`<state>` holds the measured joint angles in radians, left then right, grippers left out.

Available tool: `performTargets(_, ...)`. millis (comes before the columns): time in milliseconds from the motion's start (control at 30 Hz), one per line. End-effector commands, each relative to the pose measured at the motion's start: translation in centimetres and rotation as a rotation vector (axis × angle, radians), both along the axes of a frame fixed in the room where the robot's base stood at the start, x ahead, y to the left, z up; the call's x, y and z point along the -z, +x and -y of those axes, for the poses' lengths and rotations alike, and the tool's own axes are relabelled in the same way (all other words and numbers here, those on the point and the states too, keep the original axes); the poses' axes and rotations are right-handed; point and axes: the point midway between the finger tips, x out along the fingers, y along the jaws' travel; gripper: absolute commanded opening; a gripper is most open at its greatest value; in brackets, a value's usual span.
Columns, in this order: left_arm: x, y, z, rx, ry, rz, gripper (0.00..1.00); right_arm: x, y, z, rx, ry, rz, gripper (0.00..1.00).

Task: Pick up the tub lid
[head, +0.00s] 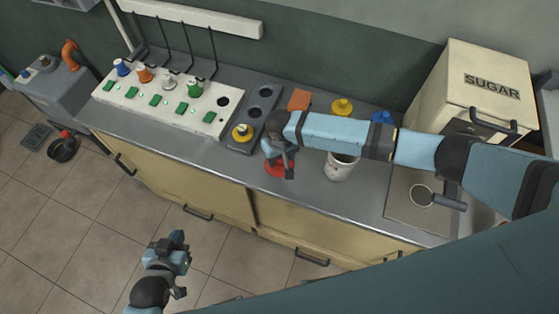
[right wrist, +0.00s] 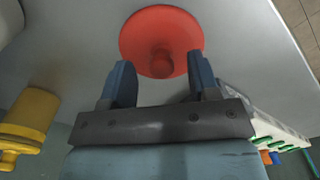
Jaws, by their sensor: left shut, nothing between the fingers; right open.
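The red round lid (head: 273,169) with a knob lies on the grey counter, partly hidden under my right gripper (head: 282,165). In the right wrist view the lid (right wrist: 161,20) is ahead of my right gripper (right wrist: 161,72). That gripper is open, with one finger on each side of the lid's knob and a gap on both sides. A white open-topped tub (head: 338,172) with a red mark stands right of the lid, partly behind my right arm. My left gripper (head: 181,264) is shut and empty, low over the floor in front of the cabinet.
A white panel (head: 140,105) with coloured knobs and green switches stands at the left. A cream SUGAR box (head: 470,75) and a strainer (head: 422,196) are at the right. The counter's front strip is clear.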

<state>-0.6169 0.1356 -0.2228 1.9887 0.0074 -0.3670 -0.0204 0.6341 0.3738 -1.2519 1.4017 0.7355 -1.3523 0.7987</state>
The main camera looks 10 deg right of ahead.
Motion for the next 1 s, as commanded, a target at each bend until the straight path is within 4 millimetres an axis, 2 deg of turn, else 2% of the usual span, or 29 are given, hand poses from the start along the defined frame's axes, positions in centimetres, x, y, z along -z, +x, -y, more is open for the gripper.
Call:
performTargets(133,-0.07,-0.01,0.02,-0.001,-0.001,0.0,0.0,1.16,-0.01,-0.13,-0.001,0.001,0.001,0.56)
performTargets(367,0.0,-0.07,0.03,-0.001,-0.001,-0.001,0.0,1.28,-0.02,-0.12,-0.001,0.002,0.001,0.53)
performTargets(500,0.04,-0.15,0.07,0.0,-0.001,-0.003,0.0,1.26,-0.01,-0.1,-0.001,0.001,0.001,0.21)
performTargets(600,0.06,-0.17,0.11,0.001,-0.002,-0.005,0.0,1.26,-0.01,-0.1,-0.001,0.001,0.001,0.02)
performTargets(1000,-0.51,-0.19,0.14,0.001,-0.002,-0.005,0.0,0.67,-0.01,-0.1,-0.001,0.002,0.001,0.02)
